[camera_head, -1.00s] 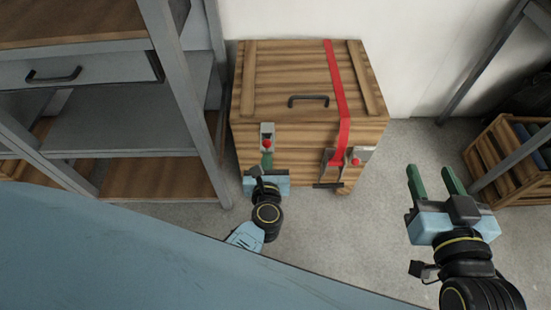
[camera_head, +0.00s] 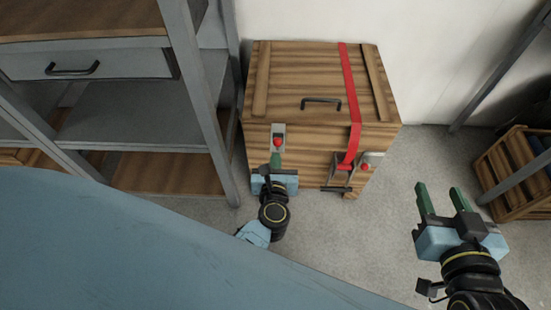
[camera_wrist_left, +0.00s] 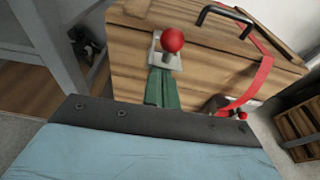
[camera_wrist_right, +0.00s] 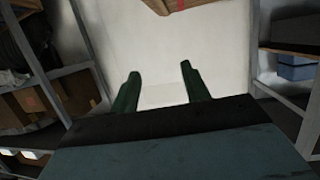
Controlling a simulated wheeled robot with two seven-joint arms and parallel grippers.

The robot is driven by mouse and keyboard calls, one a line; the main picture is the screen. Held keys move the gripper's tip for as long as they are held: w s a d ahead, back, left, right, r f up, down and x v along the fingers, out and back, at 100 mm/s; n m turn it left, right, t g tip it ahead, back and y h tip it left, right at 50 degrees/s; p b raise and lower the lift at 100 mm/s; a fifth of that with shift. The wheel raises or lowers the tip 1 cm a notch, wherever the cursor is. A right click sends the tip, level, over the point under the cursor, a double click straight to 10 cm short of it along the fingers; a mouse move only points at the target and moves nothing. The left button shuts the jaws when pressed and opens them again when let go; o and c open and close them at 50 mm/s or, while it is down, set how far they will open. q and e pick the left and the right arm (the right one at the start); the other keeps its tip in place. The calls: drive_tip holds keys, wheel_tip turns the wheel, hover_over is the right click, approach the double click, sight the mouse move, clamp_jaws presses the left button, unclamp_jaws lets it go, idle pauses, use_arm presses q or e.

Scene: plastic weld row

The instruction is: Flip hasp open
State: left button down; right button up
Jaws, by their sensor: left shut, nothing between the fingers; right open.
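A wooden crate (camera_head: 290,80) stands on the floor by the wall, its lid down. On its front left is a metal hasp (camera_head: 278,131) with a red knob (camera_head: 278,142). The hasp plate also shows in the left wrist view (camera_wrist_left: 155,56), with the red ball knob (camera_wrist_left: 172,40). My left gripper (camera_head: 276,160) is shut and empty, its green fingertips (camera_wrist_left: 162,88) just below the knob, at the hasp's lower end. I cannot tell whether they touch it. My right gripper (camera_head: 440,200) is open and empty over the floor, right of the crate.
A red strap (camera_head: 350,90) runs over the lid to a metal buckle (camera_head: 342,172) at front right. A black handle (camera_head: 321,102) is on the lid. A grey shelf unit (camera_head: 130,130) stands close on the left. A slatted crate (camera_head: 515,175) is at right.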

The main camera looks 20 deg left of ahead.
wheel_tip(320, 180, up, 12)
drive_tip(key=s+a+t+y+b, duration=0.1)
drive_tip(key=a+t+y+b, duration=0.2)
drive_tip(key=t, duration=0.5)
use_arm(q)
drive_tip(key=f+p+v, duration=0.2)
drive_tip(key=p+v, duration=0.1)
drive_tip(key=v, duration=0.6)
drive_tip(key=shift+s+r, duration=0.15)
drive_tip(key=shift+s, duration=0.35)
use_arm(e)
wheel_tip(320, 180, down, 11)
drive_tip(key=w+d+g+h, duration=0.1)
drive_tip(key=d+g+h, duration=0.1)
drive_tip(key=g, duration=0.5)
drive_tip(key=shift+d+h, duration=0.25)
drive_tip(key=shift+h, duration=0.15)
